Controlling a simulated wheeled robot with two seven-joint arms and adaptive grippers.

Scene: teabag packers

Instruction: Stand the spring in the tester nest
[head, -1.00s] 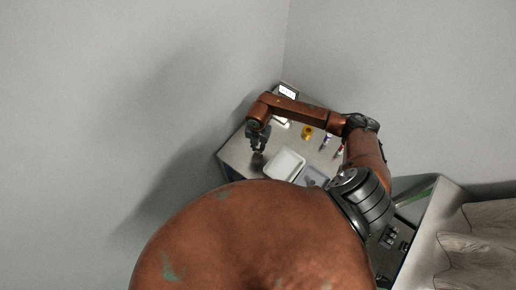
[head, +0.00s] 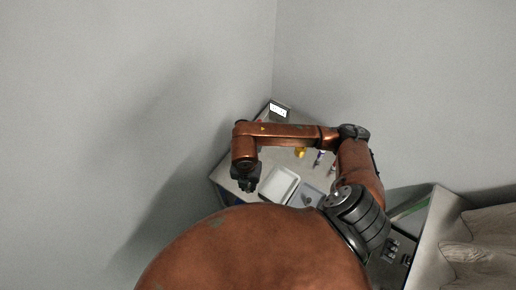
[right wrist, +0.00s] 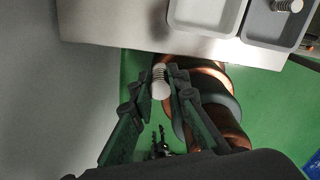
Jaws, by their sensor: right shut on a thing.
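My right gripper (head: 247,186) is at the table's left front edge in the head view, left of the white tray. In the right wrist view its fingers (right wrist: 166,82) are shut on a pale ribbed spring (right wrist: 159,80). The spring shows between the fingertips, with green floor behind it. I cannot make out the tester nest; a small box with a lit screen (head: 279,112) stands at the table's back corner. A dark claw-like shape (right wrist: 160,140) far below may be my left gripper; its state is unclear.
A white tray (head: 296,179) and a grey tray (head: 303,188) sit side by side on the table. Another spring (right wrist: 288,5) lies in the grey tray. A yellow item (head: 300,153) and small bottles (head: 319,158) stand behind. Walls close off the back.

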